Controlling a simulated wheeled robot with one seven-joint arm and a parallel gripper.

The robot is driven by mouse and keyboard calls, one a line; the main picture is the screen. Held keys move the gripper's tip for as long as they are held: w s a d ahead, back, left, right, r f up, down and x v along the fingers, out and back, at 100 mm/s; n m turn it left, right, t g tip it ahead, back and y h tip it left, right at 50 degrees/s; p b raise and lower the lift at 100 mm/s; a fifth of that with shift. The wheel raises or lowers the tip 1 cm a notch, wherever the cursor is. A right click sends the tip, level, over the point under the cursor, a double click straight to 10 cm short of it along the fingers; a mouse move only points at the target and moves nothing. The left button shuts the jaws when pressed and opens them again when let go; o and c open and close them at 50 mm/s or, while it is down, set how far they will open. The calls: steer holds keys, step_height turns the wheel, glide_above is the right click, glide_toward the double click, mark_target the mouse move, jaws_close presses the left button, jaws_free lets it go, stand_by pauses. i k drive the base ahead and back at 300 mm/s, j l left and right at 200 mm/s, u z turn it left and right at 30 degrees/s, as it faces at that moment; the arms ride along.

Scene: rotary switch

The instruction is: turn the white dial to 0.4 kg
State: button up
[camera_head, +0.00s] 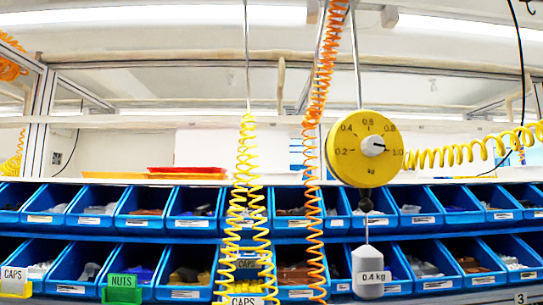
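A round yellow scale (345,168) hangs from a rod at right of centre, with printed marks from 0.2 to 1.0 around its face and "kg" at the bottom. The white dial (371,146) sits at the centre of the face. A dark pointer tip on it points right, close to the 1.0 mark and away from the 0.4 mark at upper left. A grey-white weight (368,259) labelled 0.4 kg hangs below the scale from a dark ball and thin stem. My gripper is not in view.
Two rows of blue bins (140,205) with small parts span the background. Orange (313,130) and yellow (247,180) coiled hoses hang left of the scale; another yellow coiled hose (470,152) runs to its right.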

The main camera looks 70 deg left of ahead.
mark_target(372, 146)
steer(key=u, duration=1.35)
